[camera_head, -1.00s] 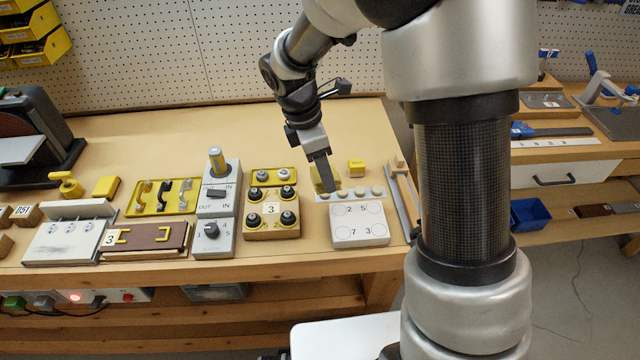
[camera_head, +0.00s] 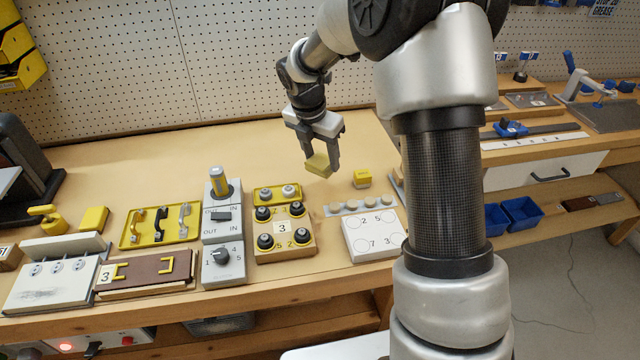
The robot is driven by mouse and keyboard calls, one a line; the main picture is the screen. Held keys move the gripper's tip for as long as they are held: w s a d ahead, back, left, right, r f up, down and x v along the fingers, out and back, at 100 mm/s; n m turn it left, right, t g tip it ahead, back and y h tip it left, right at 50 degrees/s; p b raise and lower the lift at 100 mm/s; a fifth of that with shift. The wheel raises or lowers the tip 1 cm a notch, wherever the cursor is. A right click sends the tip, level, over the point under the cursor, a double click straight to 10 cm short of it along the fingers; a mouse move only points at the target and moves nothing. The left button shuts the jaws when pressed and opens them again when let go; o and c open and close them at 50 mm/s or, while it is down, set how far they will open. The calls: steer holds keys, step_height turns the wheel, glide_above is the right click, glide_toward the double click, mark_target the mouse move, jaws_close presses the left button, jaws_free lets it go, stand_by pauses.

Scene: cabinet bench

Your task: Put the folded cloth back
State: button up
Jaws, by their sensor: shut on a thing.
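The folded cloth (camera_head: 318,166) is a small pale-yellow pad between the fingers of my gripper (camera_head: 320,156). My gripper points down and is shut on it, holding it above the bench, behind the row of round pegs. The fingers cover part of its sides. No marked place for the cloth can be made out.
A yellow block (camera_head: 362,179) stands just right of the held cloth. Below are a strip with several round pegs (camera_head: 352,206), a white numbered board (camera_head: 374,234) and a block with black knobs (camera_head: 284,236). The bench's back middle (camera_head: 180,165) is clear.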

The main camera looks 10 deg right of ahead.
step_height(320, 180, down, 7)
steer(key=shift+f+b, duration=0.1)
steer(key=shift+b, duration=0.6)
steer(key=shift+f, duration=0.1)
steer(key=o, duration=0.9)
steer(key=shift+o, duration=0.2)
